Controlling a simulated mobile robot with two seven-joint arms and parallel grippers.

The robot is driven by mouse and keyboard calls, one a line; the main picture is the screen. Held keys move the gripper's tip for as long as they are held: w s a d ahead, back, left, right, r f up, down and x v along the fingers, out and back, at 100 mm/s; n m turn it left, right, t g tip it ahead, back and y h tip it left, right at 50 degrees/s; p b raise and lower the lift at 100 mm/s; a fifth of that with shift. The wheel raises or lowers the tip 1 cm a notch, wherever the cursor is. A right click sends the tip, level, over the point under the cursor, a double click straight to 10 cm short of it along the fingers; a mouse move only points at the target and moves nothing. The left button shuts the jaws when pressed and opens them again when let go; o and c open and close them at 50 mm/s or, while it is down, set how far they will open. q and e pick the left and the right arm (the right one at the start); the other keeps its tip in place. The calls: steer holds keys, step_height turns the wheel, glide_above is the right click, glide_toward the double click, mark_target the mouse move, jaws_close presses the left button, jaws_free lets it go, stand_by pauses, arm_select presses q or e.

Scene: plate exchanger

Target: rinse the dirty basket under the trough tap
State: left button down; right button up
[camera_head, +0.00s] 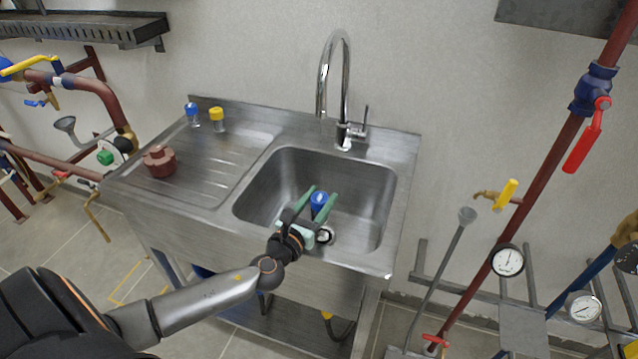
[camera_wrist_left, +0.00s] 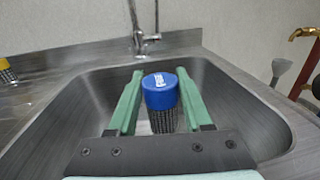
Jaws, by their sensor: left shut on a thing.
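A basket with a blue cap (camera_head: 319,199) is in the sink basin, between the green fingers of my left gripper (camera_head: 321,191), which is shut on it. In the left wrist view the basket (camera_wrist_left: 160,92) is upright, with a white label on its cap and dark mesh below. Its lower end is hidden there by the gripper, so I cannot tell whether it touches the basin floor. The chrome trough tap (camera_head: 343,95) rises behind the basin, its spout ahead of the basket. I see no water running. My right gripper is not in view.
The steel sink basin (camera_head: 270,180) has raised walls around my left gripper. On the drainboard (camera_head: 225,165) stand another blue-capped basket (camera_head: 191,112), a yellow-capped one (camera_head: 217,116) and a reddish-brown fitting (camera_head: 159,161). Pipes and gauges (camera_head: 507,260) are at the right.

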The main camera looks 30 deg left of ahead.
mark_target(317, 202)
arm_select(q)
steer(key=s+r+p, duration=0.1)
steer(key=s+d+r+p, duration=0.1)
steer(key=s+r+p, duration=0.1)
steer(key=shift+d, duration=0.25)
steer(key=shift+s+d+r+p, duration=0.25)
steer(key=shift+s+r+p, duration=0.2)
steer(key=shift+s+p, duration=0.1)
steer(key=shift+s+d, duration=0.1)
steer(key=shift+s, duration=0.05)
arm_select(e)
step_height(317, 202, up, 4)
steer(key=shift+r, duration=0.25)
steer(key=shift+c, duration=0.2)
